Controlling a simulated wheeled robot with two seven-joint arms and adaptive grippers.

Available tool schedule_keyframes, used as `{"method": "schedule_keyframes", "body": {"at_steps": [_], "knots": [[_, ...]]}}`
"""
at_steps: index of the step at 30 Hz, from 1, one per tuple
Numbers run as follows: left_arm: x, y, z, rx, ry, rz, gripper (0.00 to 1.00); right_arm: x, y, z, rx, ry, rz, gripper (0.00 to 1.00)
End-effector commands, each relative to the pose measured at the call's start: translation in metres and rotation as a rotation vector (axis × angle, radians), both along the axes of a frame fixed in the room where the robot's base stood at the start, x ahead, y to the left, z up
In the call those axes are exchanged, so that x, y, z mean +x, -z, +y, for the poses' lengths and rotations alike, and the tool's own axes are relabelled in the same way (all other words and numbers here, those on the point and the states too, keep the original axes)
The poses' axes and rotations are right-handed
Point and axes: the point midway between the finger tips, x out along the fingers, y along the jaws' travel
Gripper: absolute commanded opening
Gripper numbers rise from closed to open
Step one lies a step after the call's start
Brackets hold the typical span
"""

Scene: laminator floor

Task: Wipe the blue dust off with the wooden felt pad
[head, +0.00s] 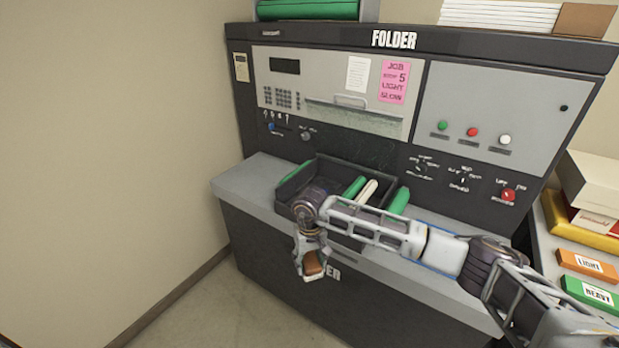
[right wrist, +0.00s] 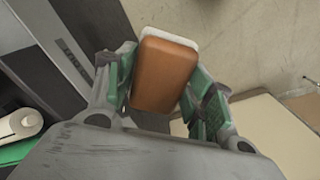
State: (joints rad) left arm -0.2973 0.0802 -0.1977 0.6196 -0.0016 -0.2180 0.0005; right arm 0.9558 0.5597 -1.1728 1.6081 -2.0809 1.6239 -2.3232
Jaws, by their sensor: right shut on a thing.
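My right gripper (head: 311,262) is shut on the wooden felt pad (head: 314,266), in front of the folder machine's front ledge in the head view. In the right wrist view the pad (right wrist: 165,74) is a rounded brown wooden block with a white felt layer along its far edge, gripped between both fingers (right wrist: 160,90). My left gripper is not in view.
The grey-black folder machine (head: 470,95) has a ledge (head: 245,185) bearing a dark tray (head: 325,172) with green and cream rolls. Knobs and a red button (head: 508,194) line its front. Boxes and orange and green labelled packs (head: 590,264) stand at right. Floor at lower left is clear.

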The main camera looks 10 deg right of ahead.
Motion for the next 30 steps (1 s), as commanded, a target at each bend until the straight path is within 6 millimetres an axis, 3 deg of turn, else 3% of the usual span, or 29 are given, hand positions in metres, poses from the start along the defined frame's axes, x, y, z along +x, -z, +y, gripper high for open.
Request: {"method": "schedule_keyframes", "body": {"at_steps": [1, 3, 10, 30], "knots": [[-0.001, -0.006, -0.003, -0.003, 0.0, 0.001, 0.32, -0.001, -0.013, 0.007, 0.001, 0.017, -0.003, 0.34], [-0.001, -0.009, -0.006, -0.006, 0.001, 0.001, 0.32, -0.004, -0.02, 0.013, 0.0, 0.055, -0.002, 0.34], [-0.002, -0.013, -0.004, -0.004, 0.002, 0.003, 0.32, -0.015, -0.035, 0.025, 0.001, 0.22, 0.0, 0.34], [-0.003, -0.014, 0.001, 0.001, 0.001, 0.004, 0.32, -0.049, -0.04, 0.036, 0.0, 0.806, -0.001, 0.34]]}}
